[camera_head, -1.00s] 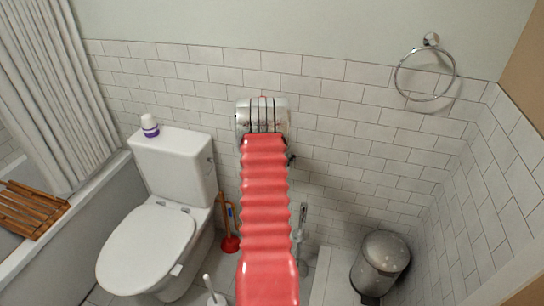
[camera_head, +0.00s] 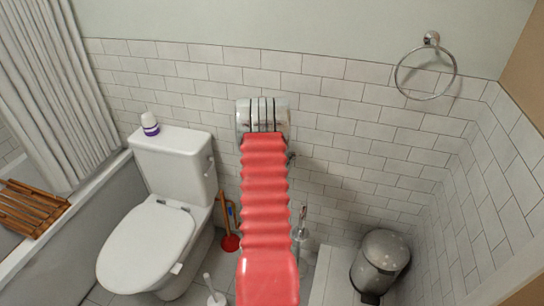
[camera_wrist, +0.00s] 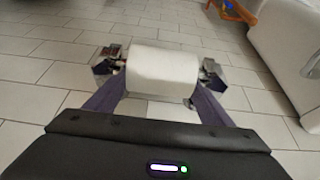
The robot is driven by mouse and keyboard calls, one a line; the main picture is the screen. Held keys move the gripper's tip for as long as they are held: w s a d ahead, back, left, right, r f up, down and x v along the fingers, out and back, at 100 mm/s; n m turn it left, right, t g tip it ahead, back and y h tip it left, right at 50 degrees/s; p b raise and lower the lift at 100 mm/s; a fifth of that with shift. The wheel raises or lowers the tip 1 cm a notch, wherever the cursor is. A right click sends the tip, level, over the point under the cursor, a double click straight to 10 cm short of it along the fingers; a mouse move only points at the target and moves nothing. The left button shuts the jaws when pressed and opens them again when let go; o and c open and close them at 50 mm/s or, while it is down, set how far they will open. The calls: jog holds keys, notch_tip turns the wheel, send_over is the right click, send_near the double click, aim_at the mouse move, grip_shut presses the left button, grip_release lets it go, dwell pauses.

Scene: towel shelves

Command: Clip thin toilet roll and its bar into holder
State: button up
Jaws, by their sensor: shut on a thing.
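In the wrist view, a white toilet roll (camera_wrist: 163,72) lies crosswise between the two fingers of my gripper (camera_wrist: 160,74). The fingers are shut on the roll with its bar, one at each end. The bar itself is mostly hidden inside the roll and behind the fingertips. In the head view my red-sleeved arm reaches toward the tiled wall and hides the gripper and roll. I cannot make out the roll holder in either view.
A white toilet (camera_head: 147,240) with a purple-and-white bottle (camera_head: 150,124) on its cistern stands at the left. A plunger (camera_head: 230,243) and a toilet brush (camera_head: 300,233) stand by the wall. A metal bin (camera_head: 380,262) is at the right, below a towel ring (camera_head: 426,97).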

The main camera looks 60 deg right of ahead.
dwell(0.4)
jog(key=o, duration=1.2)
jog(key=v, duration=1.3)
jog(key=shift+a+r, duration=0.15)
jog(key=shift+r, duration=0.2)
